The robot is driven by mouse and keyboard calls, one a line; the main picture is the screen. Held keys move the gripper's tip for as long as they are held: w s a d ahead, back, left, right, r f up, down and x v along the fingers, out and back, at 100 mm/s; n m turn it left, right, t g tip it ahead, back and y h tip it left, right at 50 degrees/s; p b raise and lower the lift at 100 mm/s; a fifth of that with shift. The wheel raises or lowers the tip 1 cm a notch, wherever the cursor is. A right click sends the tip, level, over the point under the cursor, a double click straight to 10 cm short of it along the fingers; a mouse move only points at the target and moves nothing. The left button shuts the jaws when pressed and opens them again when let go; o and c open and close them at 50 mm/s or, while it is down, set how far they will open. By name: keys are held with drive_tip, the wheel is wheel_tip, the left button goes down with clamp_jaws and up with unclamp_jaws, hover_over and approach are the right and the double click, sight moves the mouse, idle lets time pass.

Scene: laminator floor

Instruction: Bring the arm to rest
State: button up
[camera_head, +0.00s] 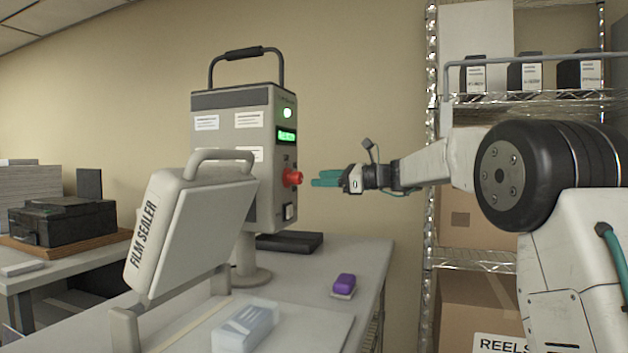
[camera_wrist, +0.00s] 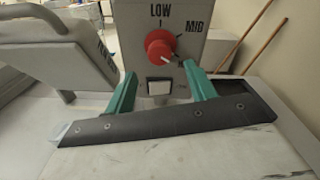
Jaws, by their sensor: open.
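My gripper (camera_head: 328,179) is at the end of my arm, which reaches in from the right in the head view. Its green fingers point left at the red knob (camera_head: 292,177) on the side of the film sealer's control box (camera_head: 235,150). In the wrist view, my gripper (camera_wrist: 160,88) is open with its two green fingers apart and nothing between them. The red knob (camera_wrist: 160,45) shows beyond the fingertips, apart from them, with LOW and MID marked around it. A white square switch (camera_wrist: 159,87) sits below the knob. A small green display (camera_head: 286,135) is lit.
The sealer's raised lid (camera_head: 190,230) stands tilted at the front. A clear package (camera_head: 245,325) and a purple block (camera_head: 344,284) lie on the table. A wire shelf (camera_head: 525,105) stands behind my arm at the right. A black printer-like box (camera_head: 62,222) is at the far left.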

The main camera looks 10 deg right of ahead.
drive_tip(key=shift+d, duration=0.1)
idle(0.3)
drive_tip(key=s+a+f+n+g+h, duration=0.1)
drive_tip(key=s+f+n+g+h, duration=0.55)
drive_tip(key=s+f, duration=0.65)
drive_tip(key=s+d+f+n+h, duration=0.2)
drive_tip(key=s+f+n, duration=0.2)
drive_tip(key=s, duration=0.9)
drive_tip(key=s+d+f+n+h, duration=0.2)
drive_tip(key=s+f+n, duration=0.3)
drive_tip(key=s, duration=0.9)
drive_tip(key=s+d+f+n+g+h, duration=0.1)
drive_tip(key=s+f+n+h, duration=0.3)
drive_tip(key=s, duration=1)
drive_tip(key=shift+d+f+n, duration=0.4)
drive_tip(key=shift+n, duration=0.55)
